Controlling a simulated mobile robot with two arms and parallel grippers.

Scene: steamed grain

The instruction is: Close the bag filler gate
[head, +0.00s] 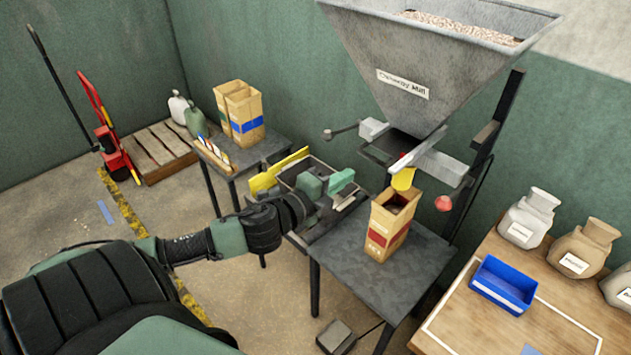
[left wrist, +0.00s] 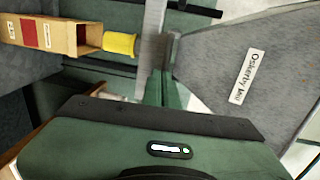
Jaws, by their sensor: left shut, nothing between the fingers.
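The bag filler is a grey metal hopper (head: 420,70) labelled "Oakerby Mill" in the left wrist view (left wrist: 225,75), with grain in its top. A dark gate frame (head: 385,150) sits under it, with a thin rod and knob (head: 328,135) at left and a red ball knob (head: 443,203) at right. I cannot tell the gate's position. The yellow spout (head: 403,179) points down over an open paper bag (head: 383,245); both also show in the left wrist view. My left gripper (head: 343,183) is shut and empty, left of the bag and below the gate frame. My right gripper is out of view.
The bag stands on a grey metal table (head: 350,265). A side table (head: 265,150) with paper bags is at back left. A wooden bench (head: 470,325) with a blue bin (head: 503,284) and sacks is at right. A foot pedal (head: 335,337) lies on the floor.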

